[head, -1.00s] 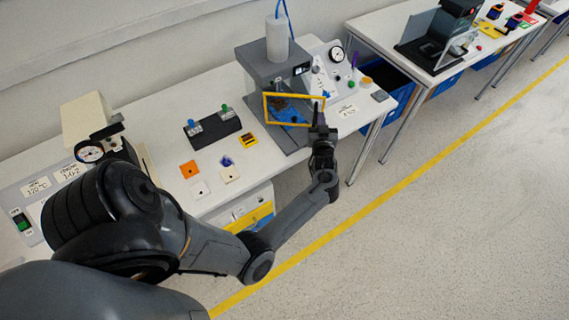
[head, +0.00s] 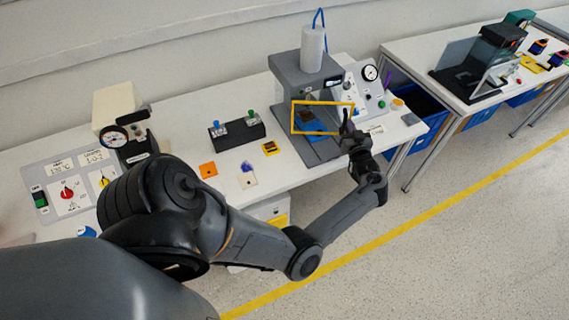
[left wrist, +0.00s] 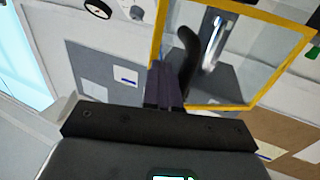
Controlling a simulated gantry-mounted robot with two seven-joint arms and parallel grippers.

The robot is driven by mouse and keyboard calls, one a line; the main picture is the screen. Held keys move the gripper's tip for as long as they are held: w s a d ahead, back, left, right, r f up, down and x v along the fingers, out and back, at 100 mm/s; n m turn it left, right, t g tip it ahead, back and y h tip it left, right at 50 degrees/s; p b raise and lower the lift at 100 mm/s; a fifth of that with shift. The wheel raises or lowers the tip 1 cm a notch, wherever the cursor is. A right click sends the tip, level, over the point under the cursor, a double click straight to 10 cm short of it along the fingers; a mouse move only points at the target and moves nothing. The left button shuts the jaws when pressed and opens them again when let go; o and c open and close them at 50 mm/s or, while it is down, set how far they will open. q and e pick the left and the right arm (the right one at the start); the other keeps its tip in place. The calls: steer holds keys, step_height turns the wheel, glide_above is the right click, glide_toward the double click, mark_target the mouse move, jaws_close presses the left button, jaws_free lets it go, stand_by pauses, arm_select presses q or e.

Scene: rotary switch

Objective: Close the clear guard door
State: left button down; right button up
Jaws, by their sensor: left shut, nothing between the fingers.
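The clear guard door has a yellow frame (head: 322,103) and stands at the front of a grey press (head: 305,80) in the head view. My left gripper (head: 346,118) is shut and empty at the door's right edge. In the left wrist view the yellow-framed door (left wrist: 248,13) fills the upper right, and the shut left fingers (left wrist: 166,84) are close to its lower left edge. A dark curved handle (left wrist: 187,60) shows by the door there. I cannot tell whether the fingers touch the frame. My right gripper is not in view.
A sloped panel with a gauge (head: 370,73) stands right of the press. A black block with blue and green knobs (head: 237,131) and small coloured plates lie left of it. A heat sealer-like machine (head: 122,118) stands further left. Open floor lies in front.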

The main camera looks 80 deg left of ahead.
arm_select(q)
steer(key=shift+w+a+g+b, duration=0.1)
steer(key=shift+a+g+b, duration=0.2)
steer(key=shift+a+b, duration=0.1)
stand_by(0.8)
